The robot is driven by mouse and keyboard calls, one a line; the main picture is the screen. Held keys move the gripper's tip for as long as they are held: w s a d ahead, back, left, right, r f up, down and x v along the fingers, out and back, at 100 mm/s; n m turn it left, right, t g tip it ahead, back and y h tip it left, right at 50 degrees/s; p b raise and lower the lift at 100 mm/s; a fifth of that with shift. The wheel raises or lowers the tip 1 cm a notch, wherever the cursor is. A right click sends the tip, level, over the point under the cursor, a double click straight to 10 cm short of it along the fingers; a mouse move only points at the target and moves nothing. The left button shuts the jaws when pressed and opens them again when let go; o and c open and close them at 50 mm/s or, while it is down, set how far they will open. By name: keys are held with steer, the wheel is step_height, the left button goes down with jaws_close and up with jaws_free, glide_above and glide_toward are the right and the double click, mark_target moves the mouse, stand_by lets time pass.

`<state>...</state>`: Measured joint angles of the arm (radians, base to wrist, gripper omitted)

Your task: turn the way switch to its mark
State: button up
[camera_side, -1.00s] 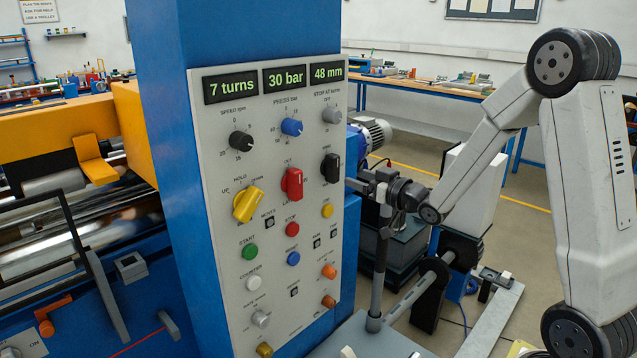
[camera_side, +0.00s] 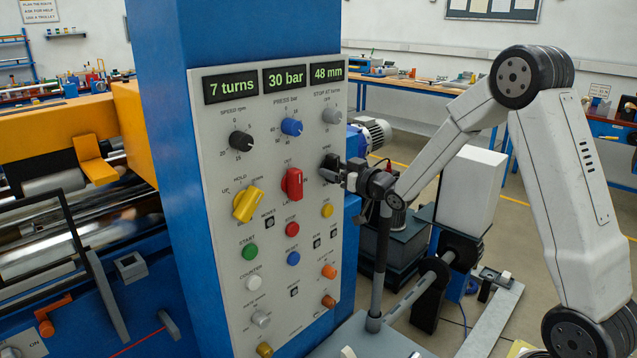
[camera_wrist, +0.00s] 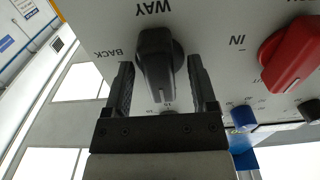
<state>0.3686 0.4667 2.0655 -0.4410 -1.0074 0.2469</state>
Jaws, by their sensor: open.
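The way switch (camera_wrist: 156,62) is a black rotary knob on the grey control panel (camera_side: 215,290). In the side view the same black knob (camera_side: 330,165) sits at the panel's right edge, below the stop-at dial. In the wrist view the word WAY is beside it, with BACK to its left, and its grip bar lies nearly upright in the picture. My gripper (camera_wrist: 162,90) is open, with one finger on each side of the knob. A small gap shows on at least the left side; contact is unclear. In the side view the fingertips partly hide the knob.
A red switch (camera_side: 292,184) sits left of the black knob on the panel, and a yellow switch (camera_side: 248,204) is farther left. A grey stop-at dial (camera_side: 331,116) is above, and a yellow button (camera_side: 327,211) below.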

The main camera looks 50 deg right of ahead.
jaws_close()
steer(key=shift+m, duration=0.3)
steer(key=m, duration=0.3)
steer(key=shift+m, duration=0.4)
steer(key=m, duration=0.4)
steer(key=shift+m, duration=0.3)
steer(key=m, duration=0.4)
steer(key=shift+m, duration=2.5)
